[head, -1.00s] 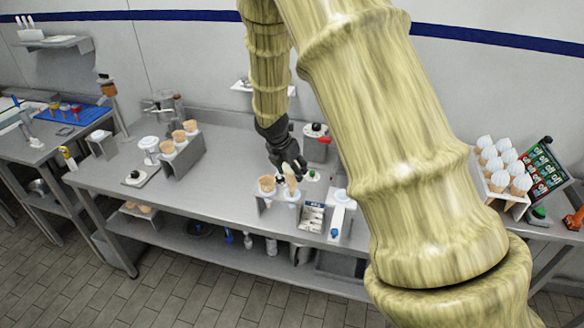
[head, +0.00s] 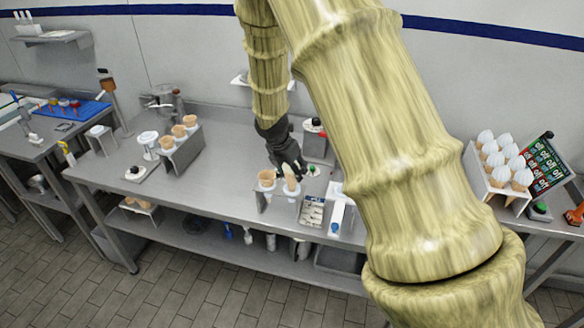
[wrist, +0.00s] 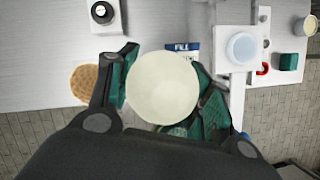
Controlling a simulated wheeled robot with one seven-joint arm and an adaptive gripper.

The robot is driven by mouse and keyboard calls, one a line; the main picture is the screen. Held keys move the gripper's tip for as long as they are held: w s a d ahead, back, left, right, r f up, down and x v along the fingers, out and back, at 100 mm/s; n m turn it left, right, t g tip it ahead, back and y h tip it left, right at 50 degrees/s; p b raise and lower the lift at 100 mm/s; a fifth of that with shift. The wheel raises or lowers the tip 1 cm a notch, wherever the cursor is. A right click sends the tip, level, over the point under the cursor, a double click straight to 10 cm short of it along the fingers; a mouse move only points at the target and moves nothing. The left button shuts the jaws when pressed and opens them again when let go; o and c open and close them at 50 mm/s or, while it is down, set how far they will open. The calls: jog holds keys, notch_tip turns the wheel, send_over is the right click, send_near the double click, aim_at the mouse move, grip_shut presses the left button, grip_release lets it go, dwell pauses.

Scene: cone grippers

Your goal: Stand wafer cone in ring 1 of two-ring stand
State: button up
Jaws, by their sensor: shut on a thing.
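In the wrist view the held cone's pale round top (wrist: 162,88) lies between the fingers of my gripper (wrist: 163,95). The fingers and the cone hide the ring below, so I cannot tell how deep the cone sits. Another wafer cone (head: 267,178) stands in the left ring. In the wrist view a patterned tan round top (wrist: 84,84) shows left of the gripper, partly covered by a finger.
A small box marked FILL (wrist: 183,47) and a white device (head: 337,214) stand close to the right of the stand. A rack with several cones (head: 181,150) stands to the left on the same counter (head: 225,190). The counter between them is mostly clear.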

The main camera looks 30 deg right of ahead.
aim_at(292, 180)
jog(key=shift+f+b, duration=0.9)
jog(key=shift+f, duration=1.55)
jog(key=o, duration=0.8)
jog(key=shift+r, duration=0.15)
jog(key=v, duration=1.1)
jog(key=shift+s+r, duration=0.15)
jog(key=shift+r, duration=0.15)
